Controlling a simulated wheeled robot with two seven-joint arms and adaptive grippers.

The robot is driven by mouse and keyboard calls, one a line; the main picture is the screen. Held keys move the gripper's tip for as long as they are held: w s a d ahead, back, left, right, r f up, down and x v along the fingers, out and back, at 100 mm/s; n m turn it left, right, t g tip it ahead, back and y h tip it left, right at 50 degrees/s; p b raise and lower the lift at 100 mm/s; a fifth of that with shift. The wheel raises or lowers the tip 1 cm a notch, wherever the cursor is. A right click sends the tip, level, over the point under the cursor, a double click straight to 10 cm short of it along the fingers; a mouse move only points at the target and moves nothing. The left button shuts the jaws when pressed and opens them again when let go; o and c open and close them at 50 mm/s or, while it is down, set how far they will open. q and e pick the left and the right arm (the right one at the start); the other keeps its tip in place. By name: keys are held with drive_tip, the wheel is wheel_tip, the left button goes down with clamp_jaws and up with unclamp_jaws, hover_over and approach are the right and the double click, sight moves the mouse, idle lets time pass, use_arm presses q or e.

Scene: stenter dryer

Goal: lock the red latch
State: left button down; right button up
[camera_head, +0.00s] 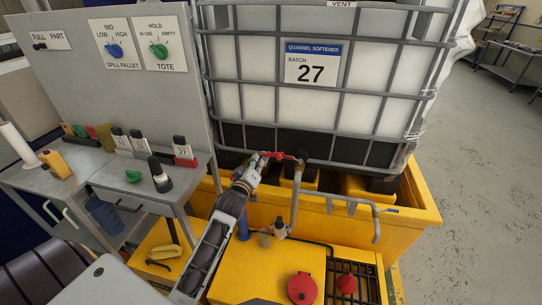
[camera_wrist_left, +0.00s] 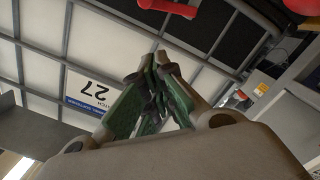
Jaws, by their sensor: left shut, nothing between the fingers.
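The red latch (camera_head: 281,156) is a small red lever at the valve on the tote's lower front, above the grey pipe. My left gripper (camera_head: 258,161) is shut and empty, just left of the latch's left end. I cannot tell whether it touches the latch. In the left wrist view the shut green-padded fingers (camera_wrist_left: 158,70) point up the picture. A red bar (camera_wrist_left: 168,7), probably the latch, lies beyond their tips at the top edge, with a visible gap in the picture. My right gripper is not in view.
The caged white tote (camera_head: 265,60) with batch sign 27 stands in a yellow spill pallet (camera_head: 420,212). A bent grey pipe (camera_head: 295,200) runs below the valve. A grey bench (camera_head: 150,190) with bottles is at left. A red cap (camera_head: 302,288) sits in front.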

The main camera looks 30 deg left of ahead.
sight(271, 155)
use_arm(q)
drive_tip(key=shift+w+d+f+p, duration=0.15)
drive_tip(key=shift+w+f, duration=0.45)
drive_tip(key=shift+w, duration=1.15)
drive_tip(key=shift+w+f+p, duration=0.1)
drive_tip(key=shift+w+f, duration=0.45)
drive_tip(key=shift+w, duration=1.15)
drive_tip(key=shift+w+d+f+p, duration=0.15)
drive_tip(key=shift+w+f, duration=0.45)
drive_tip(key=shift+w, duration=1.15)
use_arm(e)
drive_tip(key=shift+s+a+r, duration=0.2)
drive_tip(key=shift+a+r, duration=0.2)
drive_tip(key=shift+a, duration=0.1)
use_arm(q)
drive_tip(key=shift+f, duration=0.1)
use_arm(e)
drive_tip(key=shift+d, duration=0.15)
